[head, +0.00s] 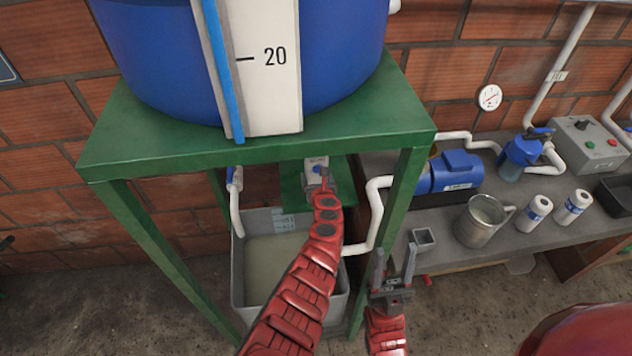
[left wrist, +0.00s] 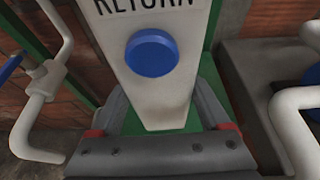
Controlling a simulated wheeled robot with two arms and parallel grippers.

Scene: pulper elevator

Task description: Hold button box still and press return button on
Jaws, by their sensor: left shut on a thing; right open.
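The button box (head: 314,165) is a small pale box under the green stand in the head view. The left wrist view shows it close up, as a white box (left wrist: 160,98) lettered RETURN. The round blue return button (left wrist: 152,53) is on its face. My left gripper (head: 321,186) reaches up to the box, and its dark fingers lie on both sides of the box's lower end, shut on it. My arm partly hides the box in the head view. My right gripper (head: 394,266) is open and empty, lower and to the right of the box, fingers pointing up.
A blue tank (head: 150,50) stands on the green stand (head: 260,152), whose legs flank my left arm. Below is a grey tub (head: 238,275) of cloudy liquid. A white pipe (head: 376,215) runs beside my right gripper. The right bench holds a blue pump (head: 450,172) and metal jug (head: 483,220).

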